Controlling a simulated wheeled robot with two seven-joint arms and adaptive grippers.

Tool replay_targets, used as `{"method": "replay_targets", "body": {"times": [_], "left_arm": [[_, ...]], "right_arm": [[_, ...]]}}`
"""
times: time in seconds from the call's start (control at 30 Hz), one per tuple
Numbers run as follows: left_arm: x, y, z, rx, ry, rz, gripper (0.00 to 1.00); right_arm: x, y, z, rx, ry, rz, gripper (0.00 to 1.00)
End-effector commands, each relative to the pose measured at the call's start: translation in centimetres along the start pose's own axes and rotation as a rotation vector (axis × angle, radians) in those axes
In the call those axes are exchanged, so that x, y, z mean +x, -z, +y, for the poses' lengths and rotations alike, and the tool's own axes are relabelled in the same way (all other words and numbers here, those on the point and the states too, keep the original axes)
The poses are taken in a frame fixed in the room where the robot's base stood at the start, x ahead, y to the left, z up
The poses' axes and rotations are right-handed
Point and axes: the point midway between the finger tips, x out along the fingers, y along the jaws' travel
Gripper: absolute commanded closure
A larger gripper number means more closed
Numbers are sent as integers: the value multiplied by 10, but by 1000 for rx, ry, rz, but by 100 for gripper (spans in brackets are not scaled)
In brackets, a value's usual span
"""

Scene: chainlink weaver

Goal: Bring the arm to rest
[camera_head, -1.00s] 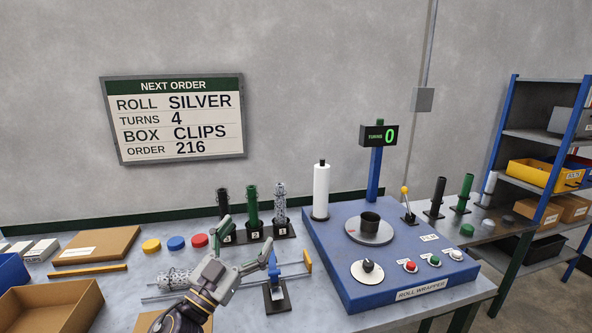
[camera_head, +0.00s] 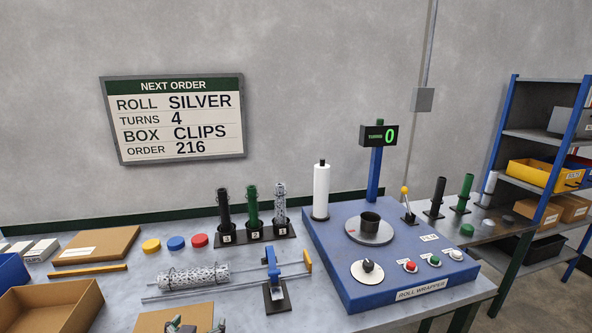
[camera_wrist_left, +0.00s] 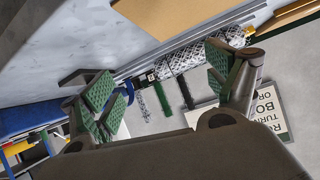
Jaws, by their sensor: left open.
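My left gripper (camera_head: 194,325) shows only as fingertips at the bottom edge of the head view, in front of the bench's near side. In the left wrist view the left gripper (camera_wrist_left: 160,88) has its green-padded fingers spread wide, with nothing between them. A silver chainlink roll (camera_head: 195,276) lies on the rails on the bench, apart from the gripper; it also shows in the left wrist view (camera_wrist_left: 182,58). My right gripper is not in view.
A blue clamp-like stand (camera_head: 272,263) is right of the silver roll. The blue roll wrapper (camera_head: 330,262) fills the right of the bench; its display reads 0. Black, green and silver rolls stand in a rack (camera_head: 256,236). An open cardboard box (camera_head: 90,297) is at left.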

Motion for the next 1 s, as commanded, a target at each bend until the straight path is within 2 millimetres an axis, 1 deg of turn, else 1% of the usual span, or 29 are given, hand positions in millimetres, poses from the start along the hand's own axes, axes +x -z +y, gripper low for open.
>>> {"method": "replay_targets", "body": {"times": [0.03,0.2,0.3,0.4,0.6,0.67,0.9,1.0], "left_arm": [[-3,-18,0,2,-4,-62,12],[-19,-76,3,35,-39,-279,12],[-32,-104,6,55,-68,-387,12],[-43,-124,9,72,-98,-467,12],[-61,-153,14,97,-149,-581,12],[-66,-159,16,103,-164,-608,12],[-87,-182,21,127,-222,-709,12],[-78,-189,23,130,-221,-711,12]], "right_arm": [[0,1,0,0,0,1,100],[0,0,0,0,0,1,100],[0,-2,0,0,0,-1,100],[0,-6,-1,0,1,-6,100],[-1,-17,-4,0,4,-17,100],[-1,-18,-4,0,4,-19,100],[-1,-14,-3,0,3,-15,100],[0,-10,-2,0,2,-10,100]]}}
